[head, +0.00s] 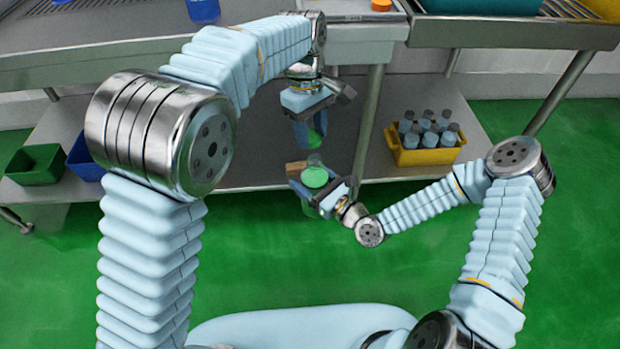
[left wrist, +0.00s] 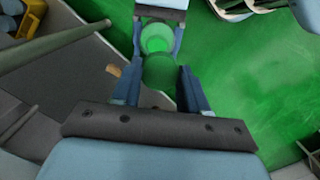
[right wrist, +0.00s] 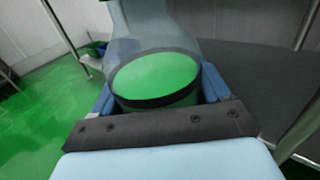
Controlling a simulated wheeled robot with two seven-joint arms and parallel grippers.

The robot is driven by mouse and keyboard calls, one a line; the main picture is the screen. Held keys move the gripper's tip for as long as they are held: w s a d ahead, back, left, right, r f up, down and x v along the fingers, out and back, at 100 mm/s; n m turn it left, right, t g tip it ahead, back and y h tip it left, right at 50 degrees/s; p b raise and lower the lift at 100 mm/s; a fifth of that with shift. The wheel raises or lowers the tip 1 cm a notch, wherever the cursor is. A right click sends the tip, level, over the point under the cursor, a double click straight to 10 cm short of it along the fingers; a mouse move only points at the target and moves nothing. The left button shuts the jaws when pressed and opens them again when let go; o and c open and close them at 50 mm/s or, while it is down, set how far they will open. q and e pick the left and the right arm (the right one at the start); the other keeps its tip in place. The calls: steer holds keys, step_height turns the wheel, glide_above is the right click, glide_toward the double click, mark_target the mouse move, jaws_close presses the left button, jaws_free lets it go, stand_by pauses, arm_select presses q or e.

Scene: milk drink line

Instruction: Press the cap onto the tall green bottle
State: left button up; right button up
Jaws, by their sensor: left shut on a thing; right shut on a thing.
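The tall green bottle (head: 315,177) is clear, with green contents. My right gripper (head: 318,183) is shut around its body. It fills the right wrist view (right wrist: 155,75), its clear upper part narrowing upward out of frame. My left gripper (head: 312,132) is shut on a small green thing (head: 318,125), seemingly the cap, above the bottle in the head view. In the left wrist view this darker green round thing (left wrist: 160,71) sits between the fingers, with the bottle (left wrist: 157,38) beyond it. Whether cap and bottle touch cannot be told.
A yellow crate (head: 424,156) of blue bottles with grey caps stands on the lower shelf. Green (head: 35,163) and blue (head: 84,160) bins are at left. A brown block (head: 295,168) shows beside the right gripper. A table leg (head: 368,120) stands close right of the left gripper.

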mark_target(315, 158)
arm_select(q)
steer(key=shift+s+d+r, duration=0.15)
steer(key=shift+d+r, duration=0.1)
steer(key=shift+d, duration=0.1)
steer(key=shift+f, duration=2.05)
steer(key=shift+f, duration=0.85)
steer(key=shift+f, duration=0.7)
steer(key=o, duration=1.1)
